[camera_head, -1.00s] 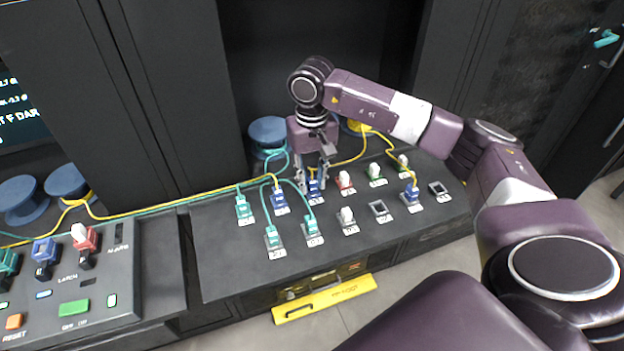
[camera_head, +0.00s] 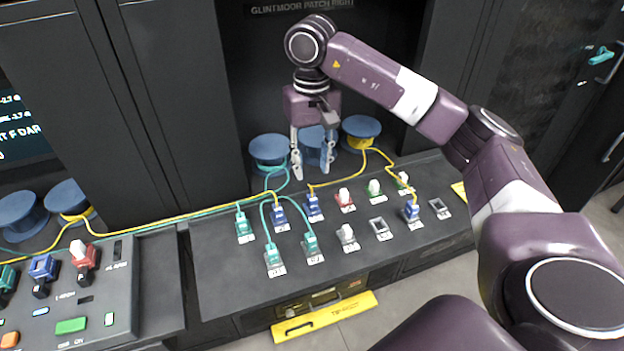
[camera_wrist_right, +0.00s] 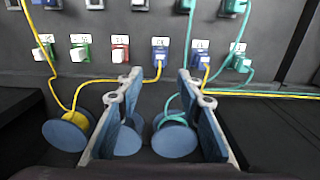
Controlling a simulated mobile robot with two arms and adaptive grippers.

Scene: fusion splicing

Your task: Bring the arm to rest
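My right gripper (camera_head: 311,172) is raised above the back part of the patch panel (camera_head: 215,279), in front of the blue spools. Its two fingers are apart with nothing between them. In the right wrist view the open fingers (camera_wrist_right: 163,84) point toward the panel, short of a blue connector (camera_wrist_right: 160,52) with a yellow cable. That blue connector (camera_head: 313,205) is seated in the panel in the head view, below the gripper and apart from it. My left gripper is not in either view.
Blue spools (camera_head: 268,150) stand behind the panel. Yellow and teal cables run from several connectors, such as a teal one (camera_head: 244,228). A control console (camera_head: 110,290) with switches stands at left.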

